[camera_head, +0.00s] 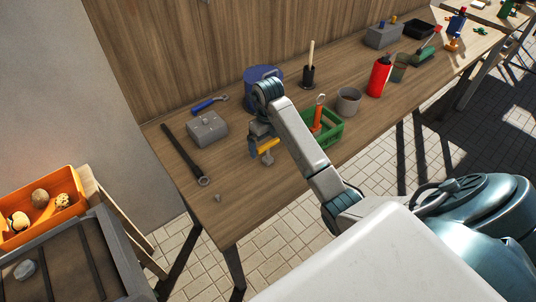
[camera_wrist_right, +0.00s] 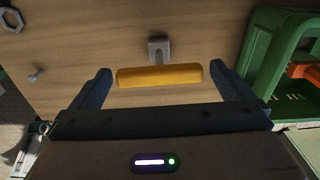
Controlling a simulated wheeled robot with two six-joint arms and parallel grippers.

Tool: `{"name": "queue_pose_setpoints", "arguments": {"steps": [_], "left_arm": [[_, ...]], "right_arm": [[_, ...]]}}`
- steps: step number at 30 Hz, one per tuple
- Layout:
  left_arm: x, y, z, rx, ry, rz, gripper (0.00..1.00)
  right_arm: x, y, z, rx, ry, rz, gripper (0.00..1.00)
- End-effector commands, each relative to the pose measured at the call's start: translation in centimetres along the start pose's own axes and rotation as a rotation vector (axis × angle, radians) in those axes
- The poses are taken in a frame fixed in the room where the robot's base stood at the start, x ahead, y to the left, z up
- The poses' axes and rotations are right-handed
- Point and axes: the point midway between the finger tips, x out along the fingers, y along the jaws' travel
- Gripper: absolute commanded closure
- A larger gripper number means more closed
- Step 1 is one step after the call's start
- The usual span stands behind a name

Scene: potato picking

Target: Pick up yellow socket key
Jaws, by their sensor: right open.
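The yellow socket key (camera_head: 268,146) lies on the wooden workbench (camera_head: 228,212), left of a green crate. In the right wrist view its yellow handle (camera_wrist_right: 160,75) lies crosswise between my two fingers, and its grey metal socket end (camera_wrist_right: 159,48) points away from me. My right gripper (camera_head: 262,147) is open at the key; it also shows in the right wrist view (camera_wrist_right: 160,88) with a finger beyond each end of the handle. Gaps show between the fingers and the handle. My left gripper is not in view.
The green crate (camera_head: 334,139) stands close on the right, holding an orange-handled tool (camera_head: 317,115). A grey box (camera_head: 207,129), a dark wrench (camera_head: 184,153) and a blue pot (camera_head: 250,99) are to the left and behind. The bench's front left is mostly clear.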

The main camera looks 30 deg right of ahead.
Motion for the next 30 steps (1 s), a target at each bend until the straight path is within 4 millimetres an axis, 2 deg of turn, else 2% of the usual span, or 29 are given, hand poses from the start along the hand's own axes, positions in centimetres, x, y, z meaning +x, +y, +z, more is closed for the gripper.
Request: {"name": "queue_pose_setpoints", "arguments": {"steps": [1,4,12,18,19,30], "left_arm": [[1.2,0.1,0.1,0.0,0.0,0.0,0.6],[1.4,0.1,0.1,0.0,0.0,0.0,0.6],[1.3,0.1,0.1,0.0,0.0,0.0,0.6],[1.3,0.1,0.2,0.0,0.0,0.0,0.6],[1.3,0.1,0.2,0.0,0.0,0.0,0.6],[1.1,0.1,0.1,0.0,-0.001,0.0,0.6]], "right_arm": [[1.3,0.1,0.0,0.0,0.0,0.0,0.0],[2.5,0.1,-0.1,0.0,0.002,0.0,0.0],[2.7,0.1,0.0,0.0,0.0,0.0,0.0],[2.7,0.1,0.0,0.0,0.0,0.0,0.39],[2.7,0.1,0.0,0.0,0.0,0.0,0.43],[2.1,0.1,0.0,0.0,-0.002,0.0,0.43]]}}
